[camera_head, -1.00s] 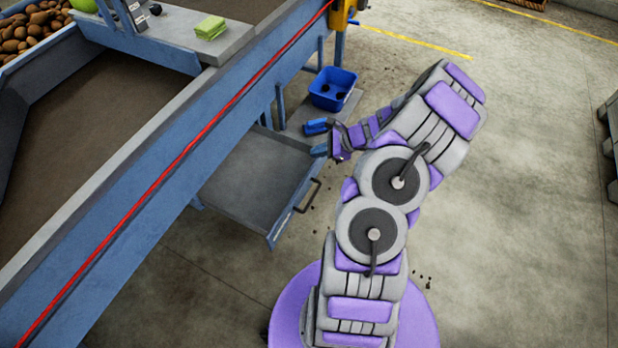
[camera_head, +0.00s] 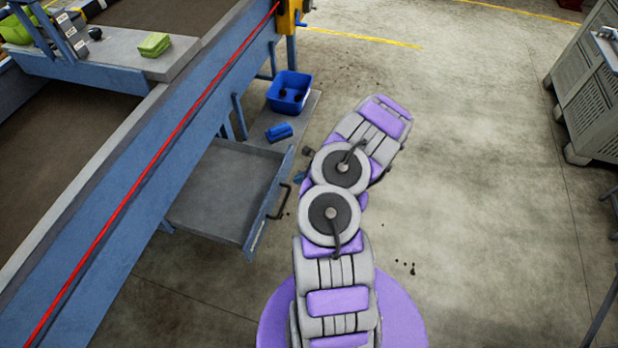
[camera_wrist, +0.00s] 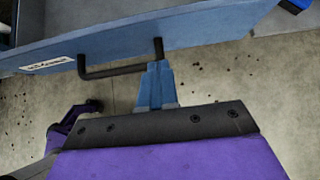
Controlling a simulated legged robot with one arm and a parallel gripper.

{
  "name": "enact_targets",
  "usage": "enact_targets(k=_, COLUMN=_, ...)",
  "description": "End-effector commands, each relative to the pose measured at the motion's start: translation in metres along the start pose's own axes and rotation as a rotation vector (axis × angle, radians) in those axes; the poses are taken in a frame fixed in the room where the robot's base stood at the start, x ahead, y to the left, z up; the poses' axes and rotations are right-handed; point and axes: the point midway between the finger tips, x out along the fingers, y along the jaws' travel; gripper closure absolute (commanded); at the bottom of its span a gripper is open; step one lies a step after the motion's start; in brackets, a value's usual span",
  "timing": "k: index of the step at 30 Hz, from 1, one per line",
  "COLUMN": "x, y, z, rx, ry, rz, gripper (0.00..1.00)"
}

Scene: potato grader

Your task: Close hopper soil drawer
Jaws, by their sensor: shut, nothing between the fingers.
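The hopper soil drawer (camera_head: 222,190) is a grey tray with a blue front, pulled out from under the blue machine. Its dark bar handle (camera_head: 279,202) is on the outer front. In the wrist view, the drawer's blue front (camera_wrist: 215,28) spans the top, with a white label at left and the handle (camera_wrist: 110,72) below it. My gripper (camera_wrist: 157,68) has its blue fingers shut together and empty, pointing at the front beside the handle's right end. I cannot tell whether they touch. In the head view my arm mostly hides the gripper.
A grey cabinet (camera_head: 590,85) stands at the right. The concrete floor between is mostly open, with scattered dirt crumbs.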

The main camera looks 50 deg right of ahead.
Motion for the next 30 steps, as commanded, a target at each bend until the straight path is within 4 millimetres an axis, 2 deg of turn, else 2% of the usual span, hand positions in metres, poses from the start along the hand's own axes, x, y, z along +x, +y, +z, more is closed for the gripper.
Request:
enact_targets(k=2, x=0.018, y=0.003, z=-0.001, rx=-0.002, ry=0.001, rz=0.002, gripper=1.00)
enact_targets(k=6, x=0.030, y=0.002, z=0.018, rx=-0.005, ry=-0.002, rz=0.000, gripper=1.00)
enact_targets(k=10, x=0.037, y=0.000, z=0.025, rx=-0.003, ry=-0.003, rz=0.000, gripper=1.00)
enact_targets(k=30, x=0.040, y=-0.004, z=0.031, rx=-0.002, ry=0.000, rz=0.000, gripper=1.00)
